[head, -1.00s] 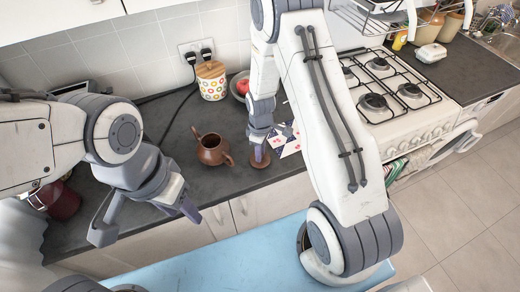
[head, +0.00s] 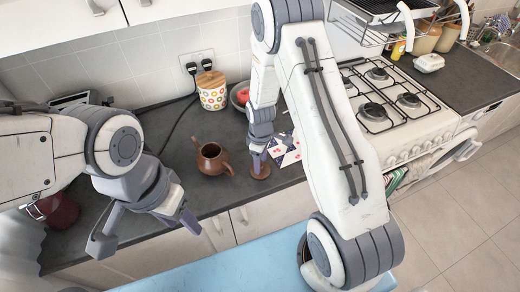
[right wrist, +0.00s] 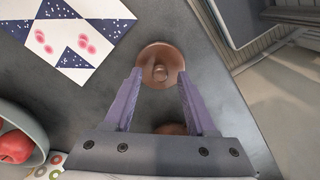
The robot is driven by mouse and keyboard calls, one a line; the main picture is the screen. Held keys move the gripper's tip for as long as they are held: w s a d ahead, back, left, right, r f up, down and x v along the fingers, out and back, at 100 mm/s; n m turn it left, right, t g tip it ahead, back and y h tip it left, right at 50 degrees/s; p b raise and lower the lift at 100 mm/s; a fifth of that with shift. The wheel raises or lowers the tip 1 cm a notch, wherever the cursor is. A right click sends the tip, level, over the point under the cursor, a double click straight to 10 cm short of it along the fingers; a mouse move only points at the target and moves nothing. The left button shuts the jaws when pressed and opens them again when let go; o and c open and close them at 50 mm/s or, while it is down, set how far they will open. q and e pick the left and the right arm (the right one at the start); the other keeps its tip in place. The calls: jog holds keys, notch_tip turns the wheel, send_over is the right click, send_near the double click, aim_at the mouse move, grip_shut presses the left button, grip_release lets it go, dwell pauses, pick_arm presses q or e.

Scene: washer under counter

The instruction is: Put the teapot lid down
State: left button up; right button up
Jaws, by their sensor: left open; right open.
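The brown teapot lid (head: 261,172) lies on the dark counter, to the right of the teapot. It shows knob up in the right wrist view (right wrist: 160,65). My right gripper (head: 258,160) is right above the lid. In the right wrist view its two purple fingers (right wrist: 159,76) are apart, one on each side of the lid's near part, and hold nothing. The brown teapot (head: 213,159) stands upright with its top uncovered.
A patterned blue, white and pink sheet (head: 286,149) lies right of the lid. A dotted canister (head: 212,93) and a bowl with a red fruit (head: 241,94) stand behind. The gas stove (head: 385,100) is at the right. A dark red pot (head: 58,208) is at the left.

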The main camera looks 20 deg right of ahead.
notch_tip(320, 180, up, 11)
jog(key=b, duration=0.3)
jog(key=s+a+r, duration=0.5)
jog(key=a, duration=0.2)
jog(key=s+a+r+m+b, duration=0.1)
jog(key=s+a+b, duration=0.1)
jog(key=s, duration=0.7)
jog(key=s+a+m+y+b, duration=0.1)
jog(key=s+a, duration=0.4)
jog(key=s, duration=0.4)
jog(key=shift+s+a+r+b, duration=0.15)
jog(key=shift+s+r+b, duration=0.15)
jog(key=shift+r+b, duration=0.1)
